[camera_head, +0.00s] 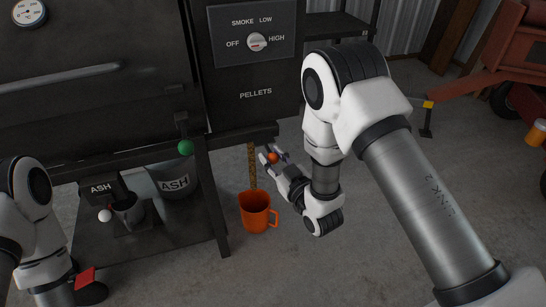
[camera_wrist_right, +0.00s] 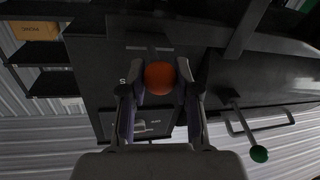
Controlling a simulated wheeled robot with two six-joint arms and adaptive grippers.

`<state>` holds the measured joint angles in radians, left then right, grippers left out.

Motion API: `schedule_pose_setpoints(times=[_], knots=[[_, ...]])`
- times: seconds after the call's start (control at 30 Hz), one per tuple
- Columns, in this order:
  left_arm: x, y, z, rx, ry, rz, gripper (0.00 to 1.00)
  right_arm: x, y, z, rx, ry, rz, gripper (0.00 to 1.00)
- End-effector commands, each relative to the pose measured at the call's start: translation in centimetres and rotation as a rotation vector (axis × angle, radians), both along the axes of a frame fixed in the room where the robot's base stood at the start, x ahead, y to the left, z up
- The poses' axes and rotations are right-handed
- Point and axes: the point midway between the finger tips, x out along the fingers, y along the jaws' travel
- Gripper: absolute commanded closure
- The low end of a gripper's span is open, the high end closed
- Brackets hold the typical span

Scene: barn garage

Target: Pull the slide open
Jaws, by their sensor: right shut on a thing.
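The slide's orange ball knob (camera_head: 272,157) is at the underside of the pellet hopper (camera_head: 256,75), on its front right. My right gripper (camera_head: 270,155) is shut on this knob. In the right wrist view the orange knob (camera_wrist_right: 158,77) sits between the two fingers of my right gripper (camera_wrist_right: 158,85). The slide's plate is mostly hidden. A brown stream of pellets (camera_head: 252,165) hangs from the hopper's bottom, down to an orange jug (camera_head: 254,212) on the floor. My left arm shows at the lower left, but its gripper is not clearly visible.
A green ball lever (camera_head: 185,148) sticks out left of the hopper. A black stand holds an ash bucket (camera_head: 175,183) and a small cup (camera_head: 128,212). Red machinery (camera_head: 490,65) stands at the right. The floor right of the jug is clear.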

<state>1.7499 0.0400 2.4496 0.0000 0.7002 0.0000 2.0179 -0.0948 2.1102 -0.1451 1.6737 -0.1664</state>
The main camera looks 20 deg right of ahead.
Motion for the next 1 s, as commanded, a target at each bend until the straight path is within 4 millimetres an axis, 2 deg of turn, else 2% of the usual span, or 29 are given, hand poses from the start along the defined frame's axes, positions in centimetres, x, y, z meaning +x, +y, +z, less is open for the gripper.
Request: schedule_pose_setpoints(times=[0.03, 0.07, 0.1, 0.13, 0.47, 0.57, 0.8, 1.0], knots=[[0.0, 0.0, 0.0, 0.0, 0.0, 0.0, 0.69, -0.1, 0.1, -0.3, -0.001, 0.008, 0.001, 1.0], [0.0, 0.0, 0.0, 0.0, 0.0, 0.0, 0.69, -0.1, 0.1, -0.3, -0.001, 0.009, 0.002, 0.62], [0.0, 0.0, 0.0, 0.0, 0.0, 0.0, 0.69, -0.1, 0.1, -0.3, -0.001, 0.009, 0.002, 0.47], [0.0, 0.0, 0.0, 0.0, 0.0, 0.0, 0.69, -0.1, 0.0, -0.3, -0.001, 0.008, 0.001, 0.43], [0.0, 0.0, 0.0, 0.0, 0.0, 0.0, 0.69, -0.3, 0.0, -0.2, 0.0, 0.006, 0.001, 0.43], [0.0, 0.0, 0.0, 0.0, 0.0, 0.0, 0.69, -1.5, -0.3, -0.3, 0.0, 0.008, 0.0, 0.43], [0.0, 0.0, 0.0, 0.0, 0.0, 0.0, 0.69, -6.2, -1.4, -0.4, -0.001, 0.011, 0.0, 0.43], [0.0, 0.0, 0.0, 0.0, 0.0, 0.0, 0.69, -7.5, -1.7, -0.2, -0.001, 0.007, 0.001, 0.43]])
